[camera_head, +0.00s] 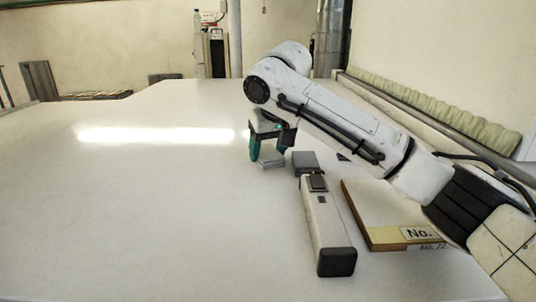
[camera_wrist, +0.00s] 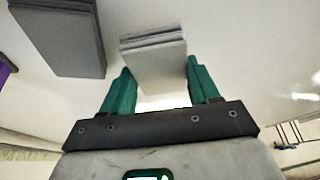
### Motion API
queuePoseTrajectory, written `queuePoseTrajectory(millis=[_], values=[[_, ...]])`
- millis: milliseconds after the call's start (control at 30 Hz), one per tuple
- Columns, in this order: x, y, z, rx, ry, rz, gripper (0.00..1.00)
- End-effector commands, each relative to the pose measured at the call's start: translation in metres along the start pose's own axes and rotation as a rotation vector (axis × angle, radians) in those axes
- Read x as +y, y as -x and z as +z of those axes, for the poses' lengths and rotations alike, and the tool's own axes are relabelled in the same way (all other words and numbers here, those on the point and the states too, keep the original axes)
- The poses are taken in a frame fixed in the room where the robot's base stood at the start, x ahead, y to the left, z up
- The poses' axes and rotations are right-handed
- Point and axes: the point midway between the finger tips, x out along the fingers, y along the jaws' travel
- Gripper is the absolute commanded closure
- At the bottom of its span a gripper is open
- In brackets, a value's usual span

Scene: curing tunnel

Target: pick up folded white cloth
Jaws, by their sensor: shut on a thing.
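The folded white cloth (camera_head: 272,161) is a small, pale, layered stack on the white table in the head view. It also shows in the wrist view (camera_wrist: 155,62), with its folded layers at the upper edge. My gripper (camera_head: 268,152) reaches down over it from above, with its green fingers on either side of it. In the wrist view my gripper (camera_wrist: 159,66) is shut on the cloth, which sits between the two green fingers. I cannot tell whether the cloth is clear of the table. Its near end is partly hidden by the fingers.
A dark grey folded stack (camera_head: 305,161) lies just right of the cloth; it shows at upper left in the wrist view (camera_wrist: 62,38). A long white device (camera_head: 326,230) and a board marked "No." (camera_head: 380,217) lie nearer. The table's left side (camera_head: 120,210) is clear.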

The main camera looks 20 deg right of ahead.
Motion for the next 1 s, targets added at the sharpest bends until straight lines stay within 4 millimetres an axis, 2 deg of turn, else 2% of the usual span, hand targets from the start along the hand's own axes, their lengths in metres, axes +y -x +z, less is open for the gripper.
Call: queuePoseTrajectory(millis=[133,400,600,800,1000], values=[[-0.002,0.023,-0.006,0.002,0.001,-0.002,0.73],[-0.011,0.092,0.015,0.005,0.002,-0.002,0.73],[-0.016,0.126,0.046,0.007,0.003,0.006,0.73],[-0.023,0.149,0.070,0.003,0.001,0.004,0.73],[-0.027,0.160,0.080,0.001,0.000,0.001,0.73]])
